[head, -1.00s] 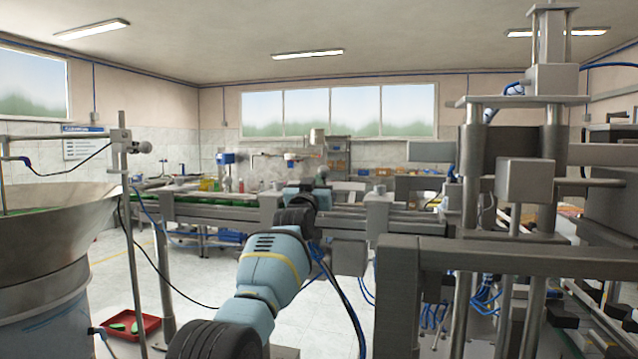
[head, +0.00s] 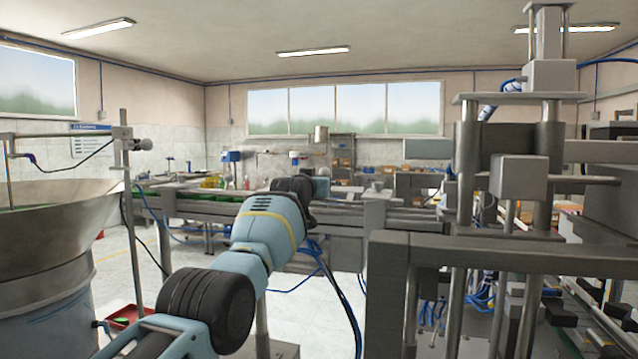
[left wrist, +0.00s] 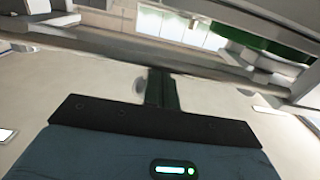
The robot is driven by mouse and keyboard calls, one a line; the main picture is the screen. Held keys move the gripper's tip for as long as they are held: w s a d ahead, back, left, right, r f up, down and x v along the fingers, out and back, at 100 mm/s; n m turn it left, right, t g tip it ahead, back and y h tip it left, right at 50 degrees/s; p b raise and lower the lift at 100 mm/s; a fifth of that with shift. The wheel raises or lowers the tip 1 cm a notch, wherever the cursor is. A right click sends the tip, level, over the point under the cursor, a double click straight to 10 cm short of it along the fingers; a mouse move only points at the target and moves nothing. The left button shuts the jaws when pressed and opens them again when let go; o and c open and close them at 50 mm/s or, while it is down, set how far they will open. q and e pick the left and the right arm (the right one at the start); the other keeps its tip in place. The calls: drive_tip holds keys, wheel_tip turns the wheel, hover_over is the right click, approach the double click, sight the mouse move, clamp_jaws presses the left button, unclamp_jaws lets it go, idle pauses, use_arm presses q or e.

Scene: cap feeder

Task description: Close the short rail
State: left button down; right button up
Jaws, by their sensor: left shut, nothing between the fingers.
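The grey conveyor rails (head: 215,206) run across the middle of the head view, and my left arm passes in front of them. I cannot tell which part is the short rail. In the left wrist view a long grey bar (left wrist: 110,42) crosses the upper part at a slant, just beyond my left gripper (left wrist: 162,75). The gripper is shut and empty, its dark fingers pointing toward the bar. Whether they touch it is unclear. In the head view the fingers are hidden behind the arm. My right gripper is in neither view.
A large metal bowl (head: 55,225) stands at the left, next to an upright post (head: 127,190). A heavy grey frame (head: 490,252) with a vertical press fills the right. A red tray (head: 122,318) lies low at left.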

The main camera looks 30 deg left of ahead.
use_arm(q)
drive_tip(key=shift+w+a+f, duration=0.1)
drive_tip(key=shift+w+f, duration=0.2)
drive_tip(key=shift+w, duration=0.05)
drive_tip(key=shift+b, duration=0.3)
drive_tip(key=shift+w+f, duration=0.1)
drive_tip(key=shift+f, duration=0.05)
idle(1.2)
